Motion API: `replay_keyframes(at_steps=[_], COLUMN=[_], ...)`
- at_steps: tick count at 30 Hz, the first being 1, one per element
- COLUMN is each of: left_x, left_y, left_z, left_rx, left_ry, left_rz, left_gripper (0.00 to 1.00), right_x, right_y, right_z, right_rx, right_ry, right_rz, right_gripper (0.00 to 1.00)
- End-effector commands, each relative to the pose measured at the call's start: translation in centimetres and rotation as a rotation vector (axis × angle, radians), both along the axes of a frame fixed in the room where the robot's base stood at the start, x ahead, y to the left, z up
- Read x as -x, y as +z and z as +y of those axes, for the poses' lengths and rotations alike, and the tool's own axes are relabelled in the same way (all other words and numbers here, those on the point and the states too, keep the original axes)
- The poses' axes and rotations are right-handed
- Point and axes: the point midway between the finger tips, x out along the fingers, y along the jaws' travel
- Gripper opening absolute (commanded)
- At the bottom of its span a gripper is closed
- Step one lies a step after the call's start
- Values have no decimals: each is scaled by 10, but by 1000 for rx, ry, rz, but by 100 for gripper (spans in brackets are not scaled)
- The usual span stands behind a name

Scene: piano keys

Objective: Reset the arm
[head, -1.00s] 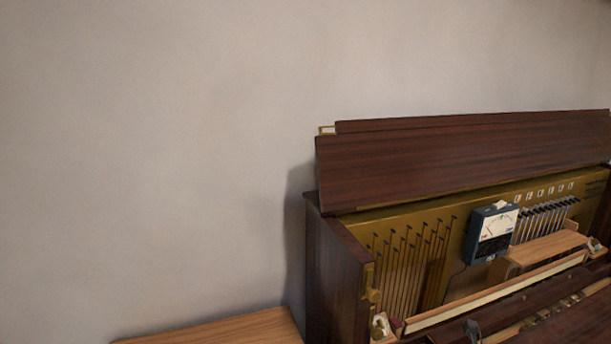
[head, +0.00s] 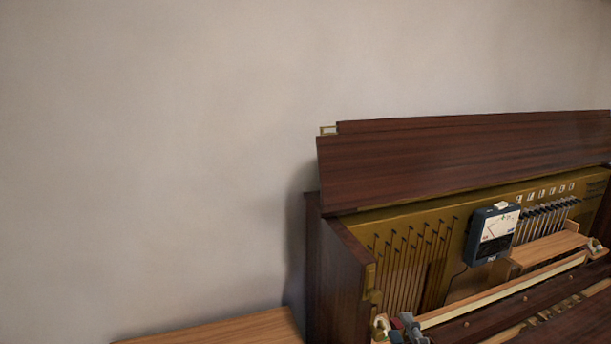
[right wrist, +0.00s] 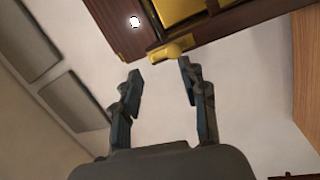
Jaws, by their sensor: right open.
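My right gripper (head: 410,326) shows at the bottom of the head view, in front of the lower left part of the opened upright piano (head: 338,268). In the right wrist view, its two dark fingers (right wrist: 160,72) are spread apart with nothing between them. A brass-coloured part (right wrist: 172,49) lies just beyond the fingertips in that view, below the piano's dark wood edge. I cannot tell how far it is from the fingers. My left gripper is in neither view.
A dark meter box (head: 493,233) with a white dial stands in the piano's open front. The raised lid (head: 460,160) runs above it. A wooden surface (head: 215,329) is at bottom left. The bare wall (head: 150,150) fills the left side.

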Motion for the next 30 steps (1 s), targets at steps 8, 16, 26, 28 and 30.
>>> replay_keyframes(at_steps=[8,16,26,28,30], left_x=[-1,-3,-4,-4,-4], left_y=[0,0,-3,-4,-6], left_z=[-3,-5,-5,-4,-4], left_rx=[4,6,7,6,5], left_ry=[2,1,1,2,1], left_rz=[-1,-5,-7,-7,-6], left_gripper=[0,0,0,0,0], right_x=[100,199,263,258,255], right_y=[-125,-186,-227,-246,-266], right_z=[-76,-53,-22,-22,-21], right_rx=[-703,-933,-1023,-1020,-1016], right_ry=[-543,-724,-792,-795,-799], right_rz=[629,1069,1377,1380,1386], right_gripper=[43,43,43,43,43])
